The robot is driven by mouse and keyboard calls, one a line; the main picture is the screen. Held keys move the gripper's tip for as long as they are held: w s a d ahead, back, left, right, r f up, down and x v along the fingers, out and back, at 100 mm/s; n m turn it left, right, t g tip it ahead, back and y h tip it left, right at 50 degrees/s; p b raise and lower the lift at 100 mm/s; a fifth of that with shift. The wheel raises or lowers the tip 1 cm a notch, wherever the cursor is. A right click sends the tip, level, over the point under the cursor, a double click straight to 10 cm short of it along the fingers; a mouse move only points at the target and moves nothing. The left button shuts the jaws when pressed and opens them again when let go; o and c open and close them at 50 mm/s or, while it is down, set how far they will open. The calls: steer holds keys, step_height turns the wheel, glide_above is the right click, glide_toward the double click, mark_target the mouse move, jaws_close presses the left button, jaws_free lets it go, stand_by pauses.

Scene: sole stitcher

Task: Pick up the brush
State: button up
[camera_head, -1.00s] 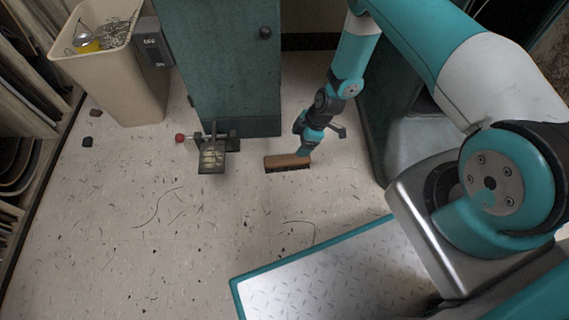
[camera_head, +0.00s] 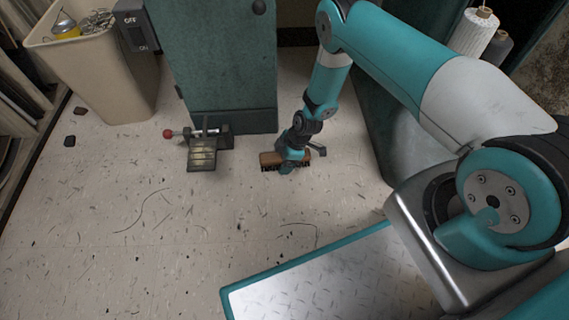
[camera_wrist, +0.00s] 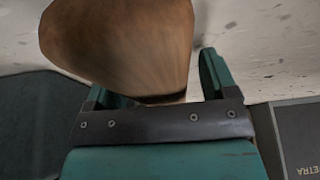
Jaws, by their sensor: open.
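The brush (camera_head: 269,158) has a brown wooden back and dark bristles. It lies on the floor in front of the teal cabinet in the head view. My gripper (camera_head: 289,165) is down at the brush and hides part of it. In the wrist view the brush's brown wood (camera_wrist: 120,45) fills the upper middle, very close. My gripper also shows there (camera_wrist: 160,85), with its teal fingers apart and the wood between or just beyond them. I cannot tell whether the fingers touch it.
A pedal with a red knob (camera_head: 202,153) stands on the floor left of the brush. The teal cabinet (camera_head: 215,60) rises behind. A beige bin (camera_head: 105,75) stands at the back left. Dark machine parts stand to the right.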

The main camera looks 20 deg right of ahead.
steer(key=c, duration=1.1)
steer(key=shift+o, duration=0.2)
step_height(320, 180, up, 20)
steer(key=p, duration=1.1)
